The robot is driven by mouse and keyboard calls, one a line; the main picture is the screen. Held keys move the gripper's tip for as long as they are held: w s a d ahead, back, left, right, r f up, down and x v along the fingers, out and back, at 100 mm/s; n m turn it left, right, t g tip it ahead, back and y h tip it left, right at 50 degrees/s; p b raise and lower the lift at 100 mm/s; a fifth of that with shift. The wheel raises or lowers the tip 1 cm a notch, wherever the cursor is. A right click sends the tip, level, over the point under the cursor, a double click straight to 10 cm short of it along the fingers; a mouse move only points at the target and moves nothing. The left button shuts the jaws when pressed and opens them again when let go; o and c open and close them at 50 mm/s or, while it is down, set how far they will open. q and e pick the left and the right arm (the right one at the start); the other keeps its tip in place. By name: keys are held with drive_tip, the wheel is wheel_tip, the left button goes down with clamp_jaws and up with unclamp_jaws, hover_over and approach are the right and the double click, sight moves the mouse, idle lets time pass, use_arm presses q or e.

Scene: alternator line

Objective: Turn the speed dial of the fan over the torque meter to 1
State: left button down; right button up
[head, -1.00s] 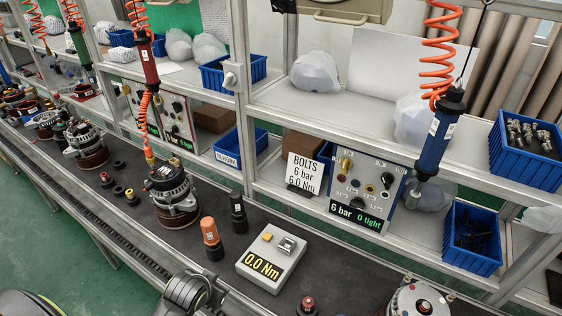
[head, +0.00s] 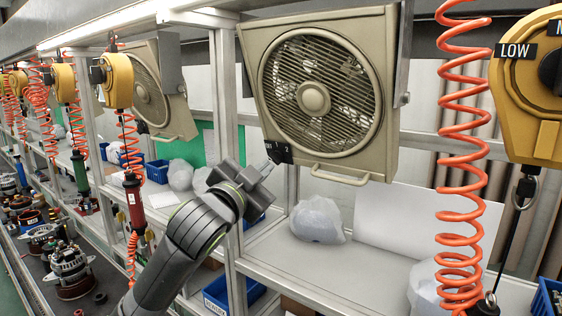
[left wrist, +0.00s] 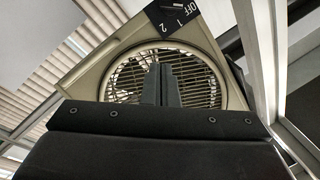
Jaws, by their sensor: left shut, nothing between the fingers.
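The beige box fan (head: 314,97) hangs over the shelf in the head view, with a round grille. Its black dial plate (head: 285,154) is at the lower left corner; the knob is largely hidden there. In the left wrist view the fan (left wrist: 118,78) fills the middle, and the dial plate (left wrist: 172,17) reads OFF, 1, 2; the knob's setting is unclear. My left gripper (head: 267,165) is shut and empty, its tips close to the dial; contact cannot be told. Its fingers (left wrist: 160,84) show before the grille. The torque meter and my right gripper are out of view.
A metal upright (head: 226,90) stands just left of the fan, close to my left arm. A yellow balancer (head: 530,85) and an orange coiled hose (head: 463,150) hang on the right. A second fan (head: 148,88) is farther left.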

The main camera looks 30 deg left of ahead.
sight(275, 158)
use_arm(q)
drive_tip(key=w+p, duration=0.1)
drive_tip(key=w, duration=0.2)
drive_tip(key=w+r+p, duration=0.1)
drive_tip(key=w+p, duration=0.1)
drive_tip(key=w, duration=0.1)
drive_tip(key=w+p, duration=0.1)
drive_tip(key=w, duration=0.2)
drive_tip(key=shift+r, duration=0.35)
drive_tip(key=shift+w+a+f+p, duration=0.65)
drive_tip(key=shift+a+f+p, duration=0.2)
drive_tip(key=shift+f+p, duration=0.2)
drive_tip(key=shift+w+a+f, duration=0.1)
drive_tip(key=shift+a+f, duration=0.3)
drive_tip(key=shift+w+f, duration=0.1)
drive_tip(key=shift+f, duration=0.05)
